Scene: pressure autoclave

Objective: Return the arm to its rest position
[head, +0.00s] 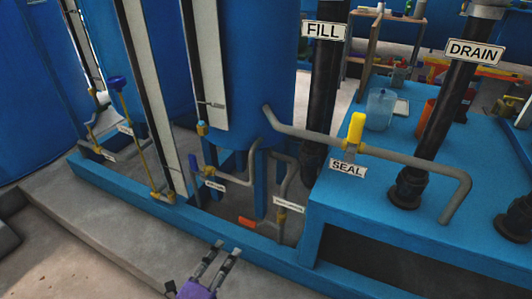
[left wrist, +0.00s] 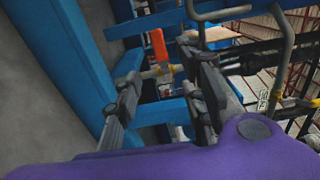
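My left gripper (head: 228,248) shows at the bottom of the head view, its two dark fingers pointing up and away over the concrete in front of the blue frame. Its purple body is partly cut off by the lower edge. In the left wrist view its fingers (left wrist: 165,85) are apart with nothing held between them. An orange-handled valve (head: 252,224) lies beyond the fingertips, apart from them; it also shows past the fingers in the left wrist view (left wrist: 158,45). My right gripper is not in view.
A blue tank (head: 255,60) and grey pipes stand behind the frame rail (head: 130,190). A yellow-handled valve (head: 356,130) sits above the SEAL label (head: 347,169). Black FILL (head: 325,90) and DRAIN (head: 440,115) pipes rise at right. The concrete at lower left (head: 90,240) is clear.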

